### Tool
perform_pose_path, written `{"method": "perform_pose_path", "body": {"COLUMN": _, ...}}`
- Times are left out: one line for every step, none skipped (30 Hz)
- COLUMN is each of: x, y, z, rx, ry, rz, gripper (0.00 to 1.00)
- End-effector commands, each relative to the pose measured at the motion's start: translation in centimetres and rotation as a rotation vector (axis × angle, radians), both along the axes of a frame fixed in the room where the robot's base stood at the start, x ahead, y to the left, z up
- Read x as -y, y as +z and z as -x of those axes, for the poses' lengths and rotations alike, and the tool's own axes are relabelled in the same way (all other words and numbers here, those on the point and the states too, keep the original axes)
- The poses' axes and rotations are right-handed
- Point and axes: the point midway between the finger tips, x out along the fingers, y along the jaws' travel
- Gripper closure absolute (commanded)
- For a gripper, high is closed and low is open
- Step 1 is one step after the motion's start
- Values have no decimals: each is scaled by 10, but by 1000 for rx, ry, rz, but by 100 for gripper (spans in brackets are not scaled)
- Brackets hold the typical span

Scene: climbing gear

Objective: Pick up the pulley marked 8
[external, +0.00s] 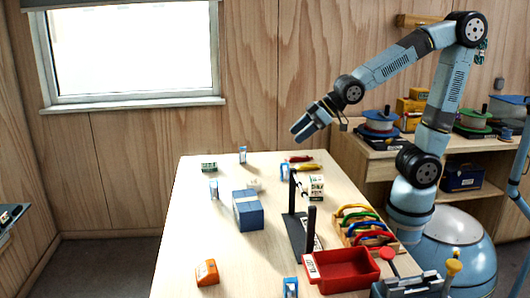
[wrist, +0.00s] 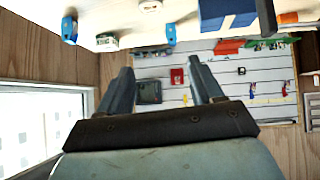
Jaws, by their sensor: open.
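Several small blue-and-white pieces that look like pulleys stand on the table: one at the back (external: 243,155), one at the left (external: 214,189), one near the black stand (external: 284,172) and one at the front edge (external: 290,287). Their markings are too small to read, so I cannot tell which is marked 8. Two blue pieces also show at the top of the wrist view, one at the left (wrist: 69,29) and one in the middle (wrist: 171,34). My gripper (external: 297,133) is open and empty, raised above the table's back edge; its fingers (wrist: 160,66) are apart in the wrist view.
The table (external: 180,240) holds a blue box (external: 247,211), an orange block (external: 207,272), a black stand (external: 298,238), a red tray (external: 341,283), and a rack of coloured rings (external: 362,225). A shelf with spools (external: 380,122) is behind my arm. The table's left side is mostly clear.

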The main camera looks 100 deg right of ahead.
Motion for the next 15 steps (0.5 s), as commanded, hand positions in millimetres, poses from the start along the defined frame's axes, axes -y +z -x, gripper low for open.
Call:
{"method": "perform_pose_path", "body": {"x": 1, "y": -8, "z": -14, "rx": 15, "ry": 5, "rz": 0, "gripper": 34}}
{"method": "perform_pose_path", "body": {"x": 2, "y": -11, "z": -23, "rx": 30, "ry": 9, "rz": 1, "gripper": 34}}
{"method": "perform_pose_path", "body": {"x": 2, "y": -15, "z": -34, "rx": 49, "ry": 15, "rz": 1, "gripper": 34}}
{"method": "perform_pose_path", "body": {"x": 3, "y": -19, "z": -42, "rx": 63, "ry": 19, "rz": 0, "gripper": 34}}
{"method": "perform_pose_path", "body": {"x": 3, "y": -23, "z": -49, "rx": 77, "ry": 23, "rz": -1, "gripper": 34}}
{"method": "perform_pose_path", "body": {"x": 3, "y": -28, "z": -59, "rx": 96, "ry": 28, "rz": -3, "gripper": 34}}
{"method": "perform_pose_path", "body": {"x": 4, "y": -32, "z": -67, "rx": 111, "ry": 34, "rz": -4, "gripper": 34}}
{"method": "perform_pose_path", "body": {"x": 4, "y": -36, "z": -74, "rx": 125, "ry": 38, "rz": -7, "gripper": 34}}
{"method": "perform_pose_path", "body": {"x": 4, "y": -41, "z": -84, "rx": 143, "ry": 45, "rz": -10, "gripper": 34}}
{"method": "perform_pose_path", "body": {"x": 4, "y": -45, "z": -91, "rx": 159, "ry": 50, "rz": -12, "gripper": 34}}
{"method": "perform_pose_path", "body": {"x": 4, "y": -49, "z": -98, "rx": 173, "ry": 56, "rz": -16, "gripper": 34}}
{"method": "perform_pose_path", "body": {"x": 4, "y": -56, "z": -106, "rx": 191, "ry": 63, "rz": -21, "gripper": 34}}
{"method": "perform_pose_path", "body": {"x": 4, "y": -60, "z": -113, "rx": 205, "ry": 69, "rz": -25, "gripper": 34}}
{"method": "perform_pose_path", "body": {"x": 3, "y": -65, "z": -119, "rx": 220, "ry": 74, "rz": -30, "gripper": 34}}
{"method": "perform_pose_path", "body": {"x": 3, "y": -71, "z": -126, "rx": 239, "ry": 81, "rz": -36, "gripper": 34}}
